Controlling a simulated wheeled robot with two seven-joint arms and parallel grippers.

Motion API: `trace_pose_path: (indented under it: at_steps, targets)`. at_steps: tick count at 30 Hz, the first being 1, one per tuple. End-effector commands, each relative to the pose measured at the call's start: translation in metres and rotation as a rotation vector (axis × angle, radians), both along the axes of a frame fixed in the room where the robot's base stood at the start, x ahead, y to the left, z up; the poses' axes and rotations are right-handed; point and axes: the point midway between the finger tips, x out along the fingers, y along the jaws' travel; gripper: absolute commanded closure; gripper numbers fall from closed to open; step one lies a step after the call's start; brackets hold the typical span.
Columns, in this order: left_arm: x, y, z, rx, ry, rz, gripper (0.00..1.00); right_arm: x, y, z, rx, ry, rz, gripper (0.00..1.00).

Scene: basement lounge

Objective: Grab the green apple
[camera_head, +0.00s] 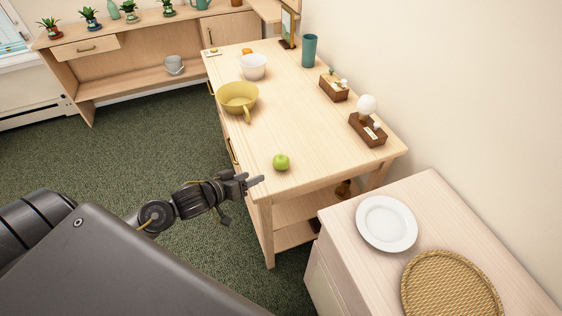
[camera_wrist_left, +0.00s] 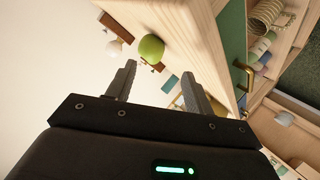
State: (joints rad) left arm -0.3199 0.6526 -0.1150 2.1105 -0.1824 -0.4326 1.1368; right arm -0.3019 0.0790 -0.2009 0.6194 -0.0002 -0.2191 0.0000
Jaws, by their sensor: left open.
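The green apple (camera_head: 281,162) sits on the wooden table (camera_head: 305,135), near its front edge. My left gripper (camera_head: 256,184) is just short of the table's near left corner, to the left of and nearer than the apple. In the left wrist view the apple (camera_wrist_left: 151,48) is beyond the two open fingers (camera_wrist_left: 158,82), roughly in line with the gap between them and apart from both. Nothing is held between the fingers. My right gripper does not show.
A yellow pot (camera_head: 238,98) and a white bowl (camera_head: 253,67) stand farther back on the table. Wooden boxes (camera_head: 368,130) line its right side. A cabinet with a white plate (camera_head: 386,223) and woven tray (camera_head: 452,284) stands at right. The tabletop around the apple is clear.

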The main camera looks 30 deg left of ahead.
Motion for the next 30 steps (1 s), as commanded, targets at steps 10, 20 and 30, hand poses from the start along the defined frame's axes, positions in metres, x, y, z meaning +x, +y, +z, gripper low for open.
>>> trace_pose_path:
  at_steps: [10,20,30]
  targets:
    - [0.015,0.006,0.014,-0.102,-0.036,-0.038,0.48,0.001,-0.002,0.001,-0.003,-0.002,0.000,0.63]
    - [0.055,-0.010,0.000,-0.100,-0.037,-0.035,0.48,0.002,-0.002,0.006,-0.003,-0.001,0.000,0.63]
    - [0.069,-0.016,-0.005,-0.099,-0.035,-0.036,0.48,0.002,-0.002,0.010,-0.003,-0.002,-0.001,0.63]
